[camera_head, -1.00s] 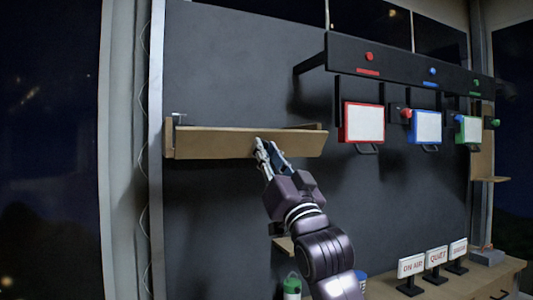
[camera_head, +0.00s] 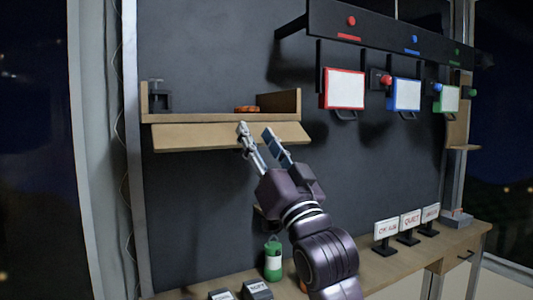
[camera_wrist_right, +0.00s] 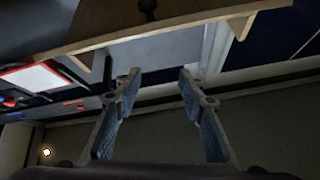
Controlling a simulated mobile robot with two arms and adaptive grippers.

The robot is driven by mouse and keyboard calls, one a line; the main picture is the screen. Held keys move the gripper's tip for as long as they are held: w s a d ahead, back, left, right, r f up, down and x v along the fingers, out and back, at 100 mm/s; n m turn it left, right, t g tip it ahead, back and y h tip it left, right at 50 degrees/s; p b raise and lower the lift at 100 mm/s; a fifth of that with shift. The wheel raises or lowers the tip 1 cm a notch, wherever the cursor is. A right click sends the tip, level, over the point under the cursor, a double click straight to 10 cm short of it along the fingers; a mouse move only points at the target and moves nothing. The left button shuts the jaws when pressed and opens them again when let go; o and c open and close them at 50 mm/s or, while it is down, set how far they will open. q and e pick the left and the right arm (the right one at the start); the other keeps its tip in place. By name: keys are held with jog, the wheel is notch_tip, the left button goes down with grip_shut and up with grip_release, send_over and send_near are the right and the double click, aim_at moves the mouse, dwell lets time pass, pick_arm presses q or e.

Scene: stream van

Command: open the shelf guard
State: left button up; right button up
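The shelf guard (camera_head: 215,137) is a long tan wooden board along the front of the wall shelf (camera_head: 180,118). It hangs tilted below the shelf's front edge, leaving the shelf top visible. My right gripper (camera_head: 256,130) is in front of the guard's right part, its two fingers spread with nothing between them. In the right wrist view the fingers (camera_wrist_right: 158,74) are wide apart, below a tan board (camera_wrist_right: 160,28) with a dark knob-like part. I cannot tell whether a finger touches the guard. My left gripper is not in view.
On the shelf are a dark clamp-like object (camera_head: 159,97) and an orange-brown item (camera_head: 247,109). A black rail (camera_head: 390,35) with framed panels (camera_head: 344,89) is at the right. Below, a bench (camera_head: 400,262) holds signs (camera_head: 387,232) and a green-and-white bottle (camera_head: 273,260).

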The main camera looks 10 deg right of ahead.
jog(key=v, duration=0.4)
jog(key=shift+s+d+f, duration=0.1)
jog(key=shift+s+f, duration=0.05)
jog(key=shift+s, duration=0.15)
jog(key=shift+f, duration=0.1)
